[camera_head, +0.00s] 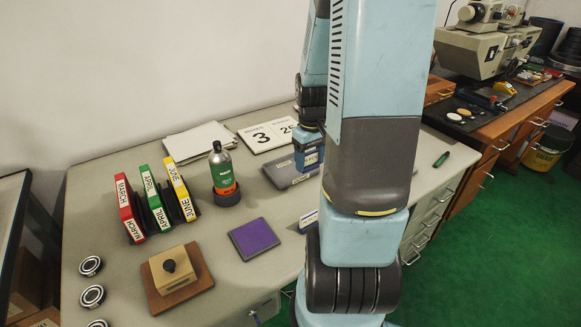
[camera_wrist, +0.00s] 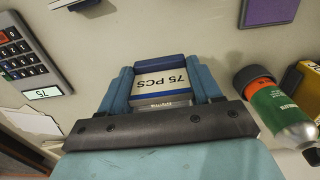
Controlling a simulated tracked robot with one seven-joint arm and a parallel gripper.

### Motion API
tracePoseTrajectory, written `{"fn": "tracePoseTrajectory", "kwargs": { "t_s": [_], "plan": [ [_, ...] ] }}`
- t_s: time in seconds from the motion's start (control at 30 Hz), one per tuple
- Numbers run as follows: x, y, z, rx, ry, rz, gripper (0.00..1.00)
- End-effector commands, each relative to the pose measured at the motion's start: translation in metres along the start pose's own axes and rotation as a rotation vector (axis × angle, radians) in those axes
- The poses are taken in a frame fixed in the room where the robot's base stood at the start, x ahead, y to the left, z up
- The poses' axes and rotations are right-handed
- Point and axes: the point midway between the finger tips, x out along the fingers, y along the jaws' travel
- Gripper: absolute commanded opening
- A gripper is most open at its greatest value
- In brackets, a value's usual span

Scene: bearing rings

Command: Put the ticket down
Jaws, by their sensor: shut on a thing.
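The ticket (camera_wrist: 164,80) is a white card reading "75 PCS", upside down in the wrist view, with a dark blue edge behind it. My gripper (camera_wrist: 165,88) is shut on it, with a blue finger on each side. In the head view my gripper (camera_head: 309,140) is over the back of the desk, near the grey calculator (camera_head: 285,174), and the ticket (camera_head: 310,158) shows small at its tip. The calculator also shows in the wrist view (camera_wrist: 30,55), with "75" on its display. I cannot tell whether the ticket touches the desk.
A green and orange bottle (camera_head: 222,170) stands left of my gripper, beside red, green and yellow binders (camera_head: 155,205). A purple pad (camera_head: 254,237) lies in front. A blue-and-white card (camera_head: 308,221) stands near my arm.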

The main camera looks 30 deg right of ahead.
Motion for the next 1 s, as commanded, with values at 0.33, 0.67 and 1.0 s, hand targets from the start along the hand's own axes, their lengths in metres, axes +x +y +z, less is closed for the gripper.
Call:
{"fn": "tracePoseTrajectory", "kwargs": {
  "t_s": [0.33,0.67,1.0],
  "plan": [
    [0.027,0.018,-0.054,0.011,-0.002,-0.002,0.26],
    [0.064,0.031,-0.096,0.014,-0.002,-0.002,0.26],
    [0.088,0.037,-0.116,0.015,0.0,-0.001,0.26]
  ]
}}
